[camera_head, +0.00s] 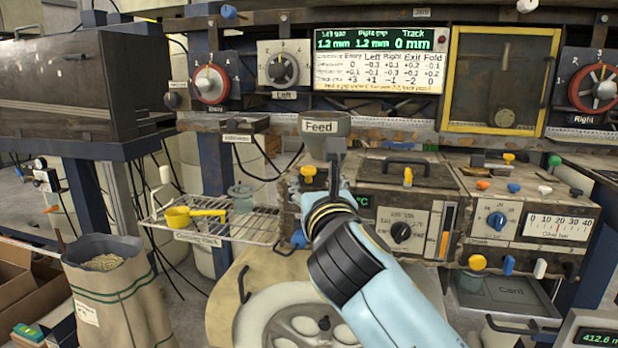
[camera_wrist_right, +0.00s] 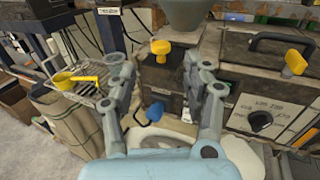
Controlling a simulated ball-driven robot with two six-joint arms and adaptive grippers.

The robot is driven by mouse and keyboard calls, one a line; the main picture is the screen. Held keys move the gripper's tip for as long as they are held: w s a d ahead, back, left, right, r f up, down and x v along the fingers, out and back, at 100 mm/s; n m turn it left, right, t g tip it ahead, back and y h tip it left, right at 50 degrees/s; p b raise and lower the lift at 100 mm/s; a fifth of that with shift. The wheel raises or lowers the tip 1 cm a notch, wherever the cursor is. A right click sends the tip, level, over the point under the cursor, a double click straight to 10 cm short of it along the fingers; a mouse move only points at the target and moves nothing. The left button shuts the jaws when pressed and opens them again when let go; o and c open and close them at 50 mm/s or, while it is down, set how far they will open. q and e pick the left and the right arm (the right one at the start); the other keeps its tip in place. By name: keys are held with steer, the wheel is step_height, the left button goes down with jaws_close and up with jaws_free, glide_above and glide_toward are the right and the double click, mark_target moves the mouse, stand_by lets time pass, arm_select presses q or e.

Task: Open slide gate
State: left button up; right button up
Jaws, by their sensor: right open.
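The Feed hopper (camera_head: 325,127) is a grey-green funnel on top of the machine; its lower part also shows in the wrist view (camera_wrist_right: 186,14). A yellow knob (camera_wrist_right: 160,49), which looks like the slide gate's handle, sits just below the hopper; it also shows in the head view (camera_head: 308,171). My right gripper (camera_head: 316,178) is open in front of the hopper. In the wrist view its two fingers (camera_wrist_right: 161,66) stand either side of the knob; I see no contact. The gate plate itself cannot be made out. My left gripper is out of view.
A second yellow knob (camera_head: 408,177) and a black handle (camera_head: 393,162) stand right of the hopper. A wire rack (camera_head: 220,228) with a yellow scoop (camera_head: 190,214) is at left, above a sack (camera_head: 115,290). A blue knob (camera_wrist_right: 154,111) is low between the fingers.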

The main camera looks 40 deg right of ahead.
mark_target(307, 172)
steer(key=x, duration=0.9)
steer(key=shift+w+d, duration=0.1)
jaws_close()
steer(key=shift+w+a+f, duration=0.1)
steer(key=shift+a, duration=0.1)
stand_by(0.3)
